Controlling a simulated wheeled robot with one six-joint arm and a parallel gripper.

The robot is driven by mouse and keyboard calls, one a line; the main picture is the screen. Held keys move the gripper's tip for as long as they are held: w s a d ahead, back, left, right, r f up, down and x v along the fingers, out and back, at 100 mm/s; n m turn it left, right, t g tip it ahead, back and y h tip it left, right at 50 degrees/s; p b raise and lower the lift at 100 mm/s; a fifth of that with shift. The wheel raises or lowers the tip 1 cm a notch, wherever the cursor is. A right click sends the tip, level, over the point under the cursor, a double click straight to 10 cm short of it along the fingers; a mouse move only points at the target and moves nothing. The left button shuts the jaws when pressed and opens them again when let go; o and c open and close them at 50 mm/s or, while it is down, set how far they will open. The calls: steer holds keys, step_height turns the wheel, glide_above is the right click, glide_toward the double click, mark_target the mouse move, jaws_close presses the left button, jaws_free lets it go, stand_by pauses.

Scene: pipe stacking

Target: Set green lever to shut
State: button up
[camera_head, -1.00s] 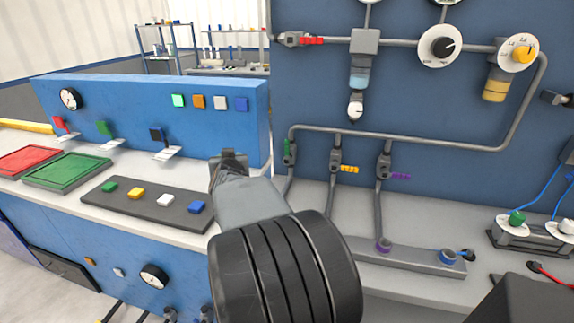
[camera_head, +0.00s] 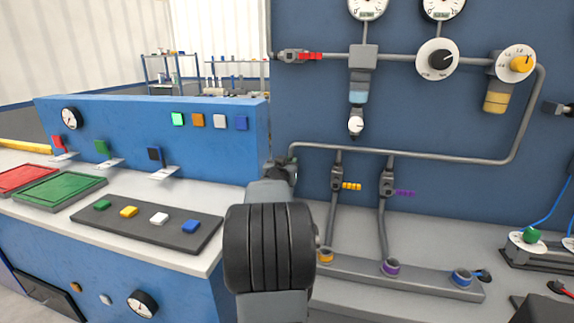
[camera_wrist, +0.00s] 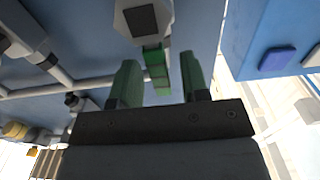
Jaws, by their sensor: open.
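The green lever (camera_wrist: 157,70) shows in the wrist view. It extends from a grey valve body (camera_wrist: 142,20) into the gap between my fingers. My gripper (camera_wrist: 160,78) is open, with one finger on each side of the lever and a visible gap on both sides. Whether the lever reaches deep between the fingers is hard to tell. In the head view my gripper (camera_head: 282,168) is at the leftmost pipe valve, and my wrist and gripper hide the green lever there.
Valves with a yellow lever (camera_head: 351,187) and a purple lever (camera_head: 405,193) stand to the right. A horizontal pipe (camera_head: 400,152) runs above them.

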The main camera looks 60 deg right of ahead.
steer(key=shift+w+d, duration=0.1)
steer(key=shift+d, duration=0.15)
steer(key=shift+c, duration=0.3)
jaws_close()
